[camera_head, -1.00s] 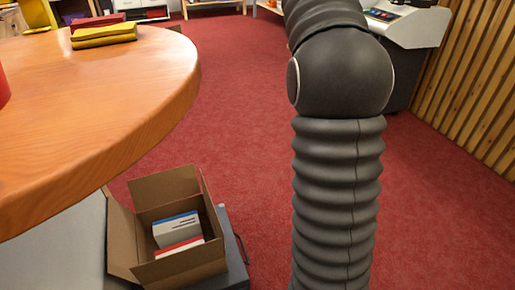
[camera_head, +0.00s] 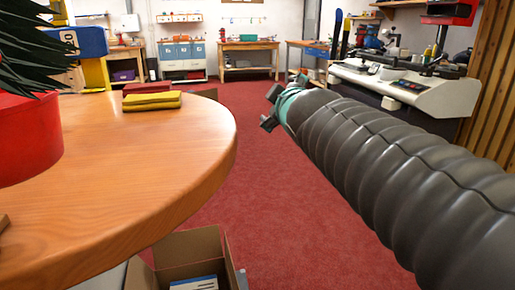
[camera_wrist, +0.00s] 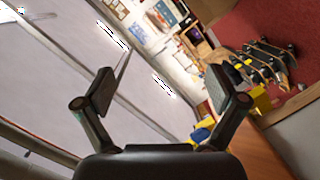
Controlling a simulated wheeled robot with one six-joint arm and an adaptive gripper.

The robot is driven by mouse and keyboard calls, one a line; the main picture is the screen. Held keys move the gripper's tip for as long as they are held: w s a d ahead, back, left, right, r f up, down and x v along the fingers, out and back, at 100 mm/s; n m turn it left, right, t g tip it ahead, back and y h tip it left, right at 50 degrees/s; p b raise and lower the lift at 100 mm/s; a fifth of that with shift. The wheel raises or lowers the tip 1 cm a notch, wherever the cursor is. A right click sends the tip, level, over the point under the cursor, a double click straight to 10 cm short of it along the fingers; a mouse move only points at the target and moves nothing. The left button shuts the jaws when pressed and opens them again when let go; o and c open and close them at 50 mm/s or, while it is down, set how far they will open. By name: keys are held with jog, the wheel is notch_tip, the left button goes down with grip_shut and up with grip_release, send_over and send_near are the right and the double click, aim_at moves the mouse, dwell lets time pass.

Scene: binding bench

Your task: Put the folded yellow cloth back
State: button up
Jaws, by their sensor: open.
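The folded yellow cloth (camera_head: 152,101) lies on the round wooden table (camera_head: 150,170), near its far edge. A folded dark red cloth (camera_head: 147,88) lies just behind it, and they look close together or touching. My gripper (camera_head: 268,108) is to the right of the table, out over the red floor and apart from the cloth. In the wrist view my gripper (camera_wrist: 160,92) has its two fingers wide apart with nothing between them. I cannot make out the yellow cloth for certain in the wrist view.
A red pot (camera_head: 25,140) with a spiky plant stands on the table's left side. An open cardboard box (camera_head: 190,252) is below the table's front edge. A grey machine (camera_head: 410,88) stands at the right. Benches line the back wall. Red floor between is clear.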

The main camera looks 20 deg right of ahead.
jog(key=s+a+f+m+g, duration=0.1)
jog(key=s+f+m+g, duration=0.2)
jog(key=s+f, duration=0.4)
jog(key=s+a+f+m+g+y, duration=0.1)
jog(key=s+a+f+m+g, duration=0.1)
jog(key=s+f, duration=0.5)
jog(key=s+a+f+m+g+y, duration=0.1)
jog(key=s+f+g, duration=0.4)
jog(key=f, duration=0.7)
jog(key=s+a+m, duration=0.1)
jog(key=s+m, duration=0.1)
jog(key=shift+s+f+m, duration=0.3)
jog(key=shift+s+m, duration=0.1)
